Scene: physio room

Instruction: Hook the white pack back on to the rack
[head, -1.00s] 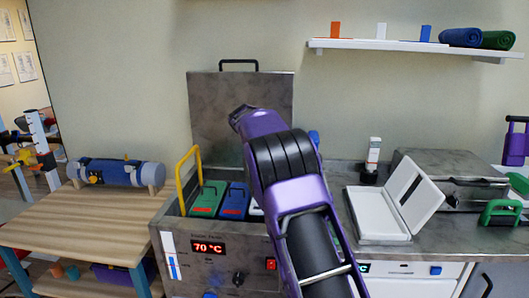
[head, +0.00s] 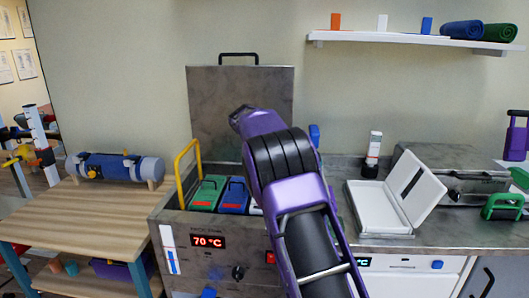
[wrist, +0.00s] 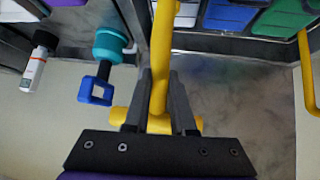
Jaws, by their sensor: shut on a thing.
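My gripper (wrist: 165,100) is shut on a yellow rod with a short crossbar (wrist: 160,65) in the wrist view. The rod runs away from the fingers to the picture's top edge, so its far end is out of frame. In the head view my arm hides the gripper. A white pack (head: 256,208) shows as a sliver in the heater tank, mostly behind my arm; a white piece also shows beside the rod in the wrist view (wrist: 186,14). I cannot tell whether rod and pack touch. A blue pack (head: 235,196) and a green pack (head: 208,193) stand left of it.
A yellow loop (head: 180,172) rises at the tank's left end. The raised lid (head: 240,108) stands behind. Right of my arm are a white bottle (head: 373,152) and an open white case (head: 380,208). A teal-and-blue thing (wrist: 98,88) is near my gripper.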

